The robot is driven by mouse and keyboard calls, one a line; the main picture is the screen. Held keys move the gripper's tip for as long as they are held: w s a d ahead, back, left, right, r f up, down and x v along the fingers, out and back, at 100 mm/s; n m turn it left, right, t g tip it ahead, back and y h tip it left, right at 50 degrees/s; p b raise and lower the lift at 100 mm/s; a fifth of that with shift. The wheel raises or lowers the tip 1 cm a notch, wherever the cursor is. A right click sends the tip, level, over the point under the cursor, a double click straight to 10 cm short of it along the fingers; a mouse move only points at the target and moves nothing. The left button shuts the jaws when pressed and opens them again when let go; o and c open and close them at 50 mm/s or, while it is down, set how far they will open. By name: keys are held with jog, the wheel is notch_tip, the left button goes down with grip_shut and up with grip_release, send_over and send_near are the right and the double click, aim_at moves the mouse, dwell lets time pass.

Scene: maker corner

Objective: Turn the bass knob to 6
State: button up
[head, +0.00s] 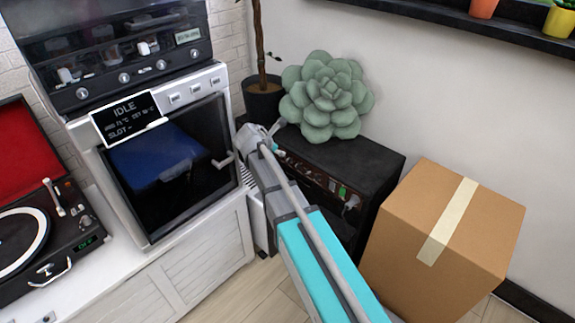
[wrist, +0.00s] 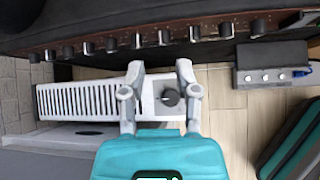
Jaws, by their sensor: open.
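The black amplifier (head: 375,160) stands on the floor under a succulent-shaped cushion. Its brown control panel (head: 305,174) is partly hidden by my arm in the head view. In the wrist view a row of small dark knobs, one of them here (wrist: 164,38), runs along the panel (wrist: 150,27) at the top. Labels and pointer marks are too small to read, so I cannot tell which knob is bass or its setting. My gripper (wrist: 160,68) is open and empty, its fingertips spread just below the middle knobs, apart from them. It also shows in the head view (head: 274,130).
A white slatted heater (wrist: 85,98) with a black dial (wrist: 170,97) lies beyond my fingers. A grey box with small knobs (wrist: 270,76) is at right. A cardboard box (head: 450,225) stands right of the amplifier; a white cabinet (head: 200,255) is left.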

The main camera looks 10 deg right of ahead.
aim_at(288, 160)
jog(key=s+a+f+b+x, duration=0.1)
jog(key=b+x, duration=0.6)
jog(key=x, duration=0.2)
jog(key=shift+w+f+b, duration=0.15)
jog(key=shift+f+b, duration=0.25)
jog(key=shift+f, duration=0.1)
jog(key=shift+c, duration=0.2)
grip_shut()
jog(key=shift+d, duration=0.15)
